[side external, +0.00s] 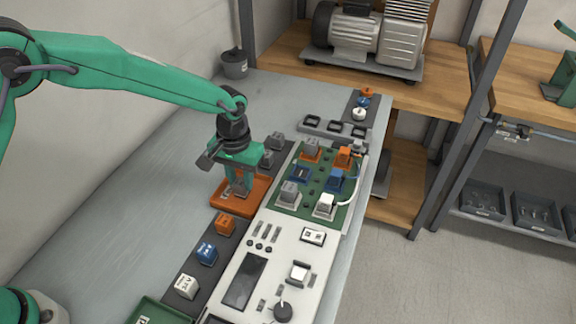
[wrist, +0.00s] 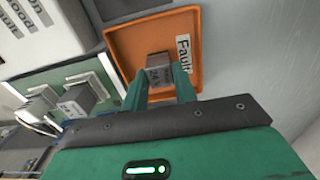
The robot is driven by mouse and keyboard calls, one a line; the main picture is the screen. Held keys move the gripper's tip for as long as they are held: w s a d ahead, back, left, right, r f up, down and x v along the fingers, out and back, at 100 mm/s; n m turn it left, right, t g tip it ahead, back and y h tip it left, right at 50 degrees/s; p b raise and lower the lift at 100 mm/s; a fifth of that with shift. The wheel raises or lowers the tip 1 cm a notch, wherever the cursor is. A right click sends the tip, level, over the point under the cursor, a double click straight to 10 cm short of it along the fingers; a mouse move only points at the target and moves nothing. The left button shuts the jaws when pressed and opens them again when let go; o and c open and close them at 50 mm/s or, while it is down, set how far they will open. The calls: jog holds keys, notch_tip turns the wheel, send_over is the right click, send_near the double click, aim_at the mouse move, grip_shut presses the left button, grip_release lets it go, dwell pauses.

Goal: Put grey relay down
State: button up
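My gripper (side external: 240,184) points down over the orange tray (side external: 262,187). In the wrist view, the green fingers of my gripper (wrist: 160,82) are on both sides of a grey relay (wrist: 158,66) and appear to touch it. The relay is inside the outline of the orange tray (wrist: 125,42), which carries a white label reading "Faulty". In the side view the relay is mostly hidden by the fingers. I cannot tell whether its underside touches the tray floor.
A green circuit board (side external: 313,205) with several relays lies right of the tray. A dark strip (side external: 192,270) with orange, blue and white relays is in front. Grey relays (side external: 276,139) stand behind. A control panel (side external: 262,262) is near. The bench's left side is clear.

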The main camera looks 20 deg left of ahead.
aim_at(240, 182)
jog(key=o, duration=0.4)
jog(key=shift+c, duration=0.2)
jog(key=shift+r, duration=0.15)
notch_tip(240, 182, up, 12)
dwell(0.4)
dwell(0.3)
